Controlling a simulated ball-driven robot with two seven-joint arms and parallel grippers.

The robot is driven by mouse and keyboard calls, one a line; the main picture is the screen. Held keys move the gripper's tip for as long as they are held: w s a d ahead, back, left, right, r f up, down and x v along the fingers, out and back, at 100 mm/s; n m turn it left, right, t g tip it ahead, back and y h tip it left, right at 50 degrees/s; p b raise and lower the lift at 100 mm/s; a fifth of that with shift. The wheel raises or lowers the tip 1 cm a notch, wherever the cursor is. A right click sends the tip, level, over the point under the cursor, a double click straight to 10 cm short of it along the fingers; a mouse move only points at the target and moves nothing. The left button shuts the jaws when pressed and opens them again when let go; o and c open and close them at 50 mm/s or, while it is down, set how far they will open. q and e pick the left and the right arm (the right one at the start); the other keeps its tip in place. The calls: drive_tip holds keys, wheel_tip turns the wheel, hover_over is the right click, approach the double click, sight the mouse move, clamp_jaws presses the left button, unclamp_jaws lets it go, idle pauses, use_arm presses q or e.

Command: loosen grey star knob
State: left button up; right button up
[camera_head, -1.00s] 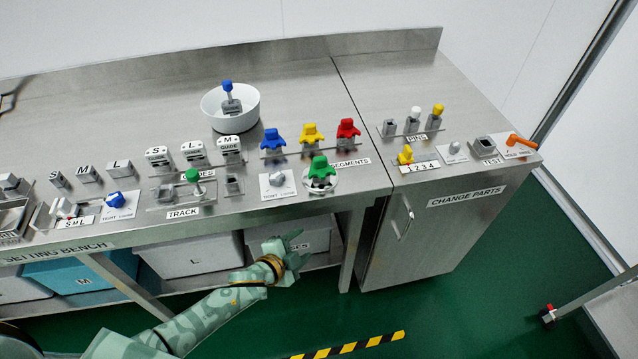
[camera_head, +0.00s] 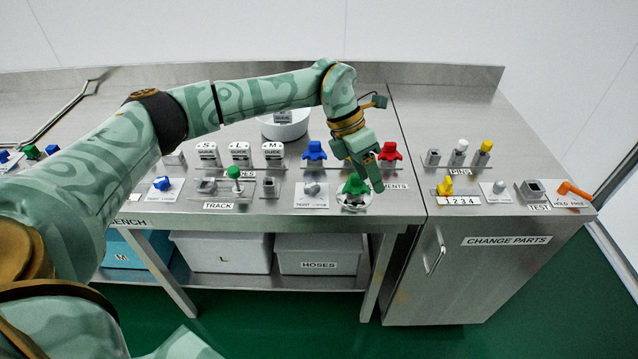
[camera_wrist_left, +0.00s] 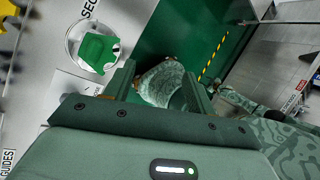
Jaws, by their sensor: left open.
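A grey knob (camera_head: 312,190) stands on a small white plate marked TIGHT and LOOSE, near the bench's front edge. A second grey knob (camera_head: 499,187) sits on a white plate on the right cabinet. My left gripper (camera_head: 366,182) points down over the green segment piece (camera_head: 355,186), right of the first knob. It is open, with nothing seen between its fingers. In the left wrist view its two fingers (camera_wrist_left: 160,82) stand apart, and the green piece (camera_wrist_left: 97,50) lies beyond them to the left. The first knob is not clear there. My right gripper is not in view.
Blue (camera_head: 315,151) and red (camera_head: 390,152) segment pieces stand behind, close to my left gripper. A post with a green knob (camera_head: 233,174) stands left of the grey knob.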

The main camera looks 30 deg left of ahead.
sight(313, 185)
use_arm(q)
drive_tip(key=a+r+n+y, duration=0.1)
drive_tip(key=a+r+y, duration=0.5)
drive_tip(key=a, duration=0.7)
drive_tip(key=shift+h, duration=0.3)
wheel_tip(313, 185, down, 15)
drive_tip(key=b, duration=0.5)
drive_tip(key=shift+a, duration=0.1)
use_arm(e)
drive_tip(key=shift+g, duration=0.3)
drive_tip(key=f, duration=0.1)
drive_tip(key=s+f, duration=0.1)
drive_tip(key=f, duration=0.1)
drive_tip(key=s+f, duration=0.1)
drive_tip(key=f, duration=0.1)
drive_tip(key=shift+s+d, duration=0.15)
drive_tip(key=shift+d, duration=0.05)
use_arm(q)
drive_tip(key=c, duration=1)
